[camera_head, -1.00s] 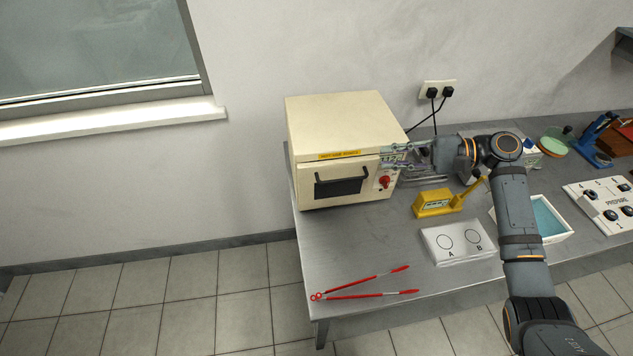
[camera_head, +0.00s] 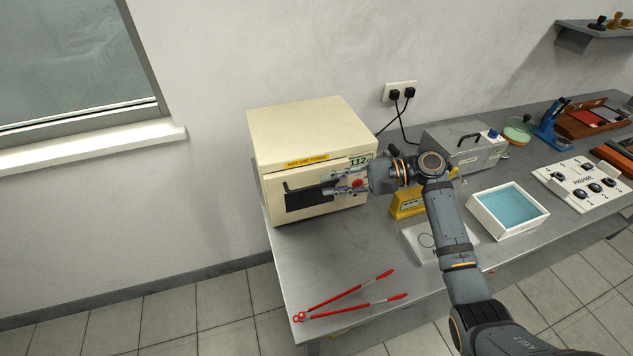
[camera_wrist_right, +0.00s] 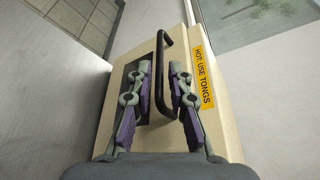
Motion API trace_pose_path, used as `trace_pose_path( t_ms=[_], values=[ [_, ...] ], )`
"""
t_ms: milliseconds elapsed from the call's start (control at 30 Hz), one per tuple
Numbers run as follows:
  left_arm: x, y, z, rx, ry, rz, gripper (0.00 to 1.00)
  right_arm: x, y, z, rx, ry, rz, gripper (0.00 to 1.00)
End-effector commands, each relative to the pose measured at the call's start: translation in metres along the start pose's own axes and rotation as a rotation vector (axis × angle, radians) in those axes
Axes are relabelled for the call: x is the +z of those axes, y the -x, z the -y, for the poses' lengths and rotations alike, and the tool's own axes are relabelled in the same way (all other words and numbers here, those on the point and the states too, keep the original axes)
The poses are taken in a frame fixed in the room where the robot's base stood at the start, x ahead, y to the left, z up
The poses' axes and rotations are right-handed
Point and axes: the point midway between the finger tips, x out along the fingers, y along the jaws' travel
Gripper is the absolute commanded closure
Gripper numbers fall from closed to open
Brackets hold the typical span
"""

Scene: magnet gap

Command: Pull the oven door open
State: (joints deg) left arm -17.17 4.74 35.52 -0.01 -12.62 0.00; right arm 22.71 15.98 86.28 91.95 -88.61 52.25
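The cream oven (camera_head: 305,128) stands on the left end of the bench. Its front door (camera_wrist_right: 115,110) looks shut, with a dark window and a black bar handle (camera_head: 289,188). My right gripper (camera_head: 328,184) is in front of the door at the right part of the handle. In the right wrist view the two fingers of my right gripper (camera_wrist_right: 160,70) are apart, with the handle (camera_wrist_right: 165,42) between them. I cannot tell whether they touch it. The fingers hide part of the handle in the head view. My left gripper is not in view.
A red knob (camera_head: 359,183) and a display reading 112 sit right of the door. Red tongs (camera_head: 345,297) lie on the bench in front. A yellow device (camera_head: 404,207), a white A/B plate and a blue-lined tray (camera_head: 508,210) stand to the right.

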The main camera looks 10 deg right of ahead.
Motion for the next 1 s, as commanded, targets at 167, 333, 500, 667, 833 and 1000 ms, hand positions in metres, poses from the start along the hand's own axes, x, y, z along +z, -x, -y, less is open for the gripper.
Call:
trace_pose_path(
  t_ms=[167, 333, 500, 667, 833, 1000],
  values=[
    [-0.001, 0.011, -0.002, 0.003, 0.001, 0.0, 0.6, 0.001, -0.03, 0.002, -0.002, -0.001, 0.002, 0.81],
    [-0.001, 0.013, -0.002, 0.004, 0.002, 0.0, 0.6, 0.0, -0.042, 0.0, 0.0, 0.001, -0.001, 0.81],
    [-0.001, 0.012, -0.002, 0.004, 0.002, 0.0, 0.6, -0.001, -0.042, 0.0, 0.001, 0.001, -0.002, 0.81],
    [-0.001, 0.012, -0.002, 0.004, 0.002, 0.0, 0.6, -0.001, -0.042, 0.0, 0.001, 0.001, -0.002, 0.94],
    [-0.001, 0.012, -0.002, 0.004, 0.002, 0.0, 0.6, -0.001, -0.042, 0.0, 0.001, 0.001, -0.002, 1.0],
    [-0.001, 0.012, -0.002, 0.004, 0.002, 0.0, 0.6, -0.001, -0.042, 0.0, 0.001, 0.001, -0.002, 1.0]
  ],
)
